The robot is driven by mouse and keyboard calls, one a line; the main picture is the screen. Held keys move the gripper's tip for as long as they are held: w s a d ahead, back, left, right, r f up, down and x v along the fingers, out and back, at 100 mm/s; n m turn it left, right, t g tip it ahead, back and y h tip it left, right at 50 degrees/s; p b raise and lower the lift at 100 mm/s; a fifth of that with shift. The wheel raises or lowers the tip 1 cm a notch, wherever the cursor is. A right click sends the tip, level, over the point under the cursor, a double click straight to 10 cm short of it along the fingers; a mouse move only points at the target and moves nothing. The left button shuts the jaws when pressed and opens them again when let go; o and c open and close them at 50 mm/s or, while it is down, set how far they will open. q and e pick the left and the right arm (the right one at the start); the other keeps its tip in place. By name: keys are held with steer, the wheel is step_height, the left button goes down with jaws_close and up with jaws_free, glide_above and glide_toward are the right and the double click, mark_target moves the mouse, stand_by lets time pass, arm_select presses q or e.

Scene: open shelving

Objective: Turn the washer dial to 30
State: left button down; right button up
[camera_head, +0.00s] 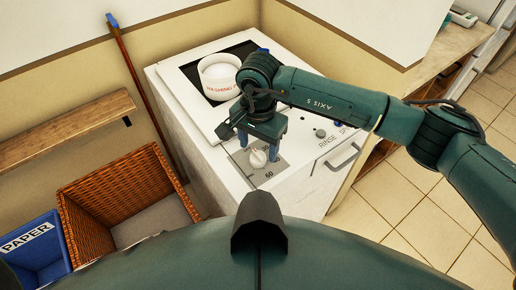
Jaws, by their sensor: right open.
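The white washer (297,185) stands in the corner ahead of me. Its dial (258,158) is a pale round knob on a grey plate (262,176) near the front edge, with "60" printed below the knob. Another number above the knob is partly hidden by my gripper. My right gripper (259,150) points down over the dial from above. Its two blue fingers are apart, one on each side of the knob; I cannot tell whether they touch it. My left gripper does not show.
A white tub (219,77) stands on top of the washer. Small knobs (320,133) marked "RINSE" and a handle (342,157) are to the right. A wicker basket (87,211), a blue paper bin (38,250) and a broom (137,80) are left. Tiled floor (408,200) is free at right.

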mark_target(258, 154)
step_height(258, 154, down, 2)
steer(key=shift+f, duration=0.6)
steer(key=c, duration=1)
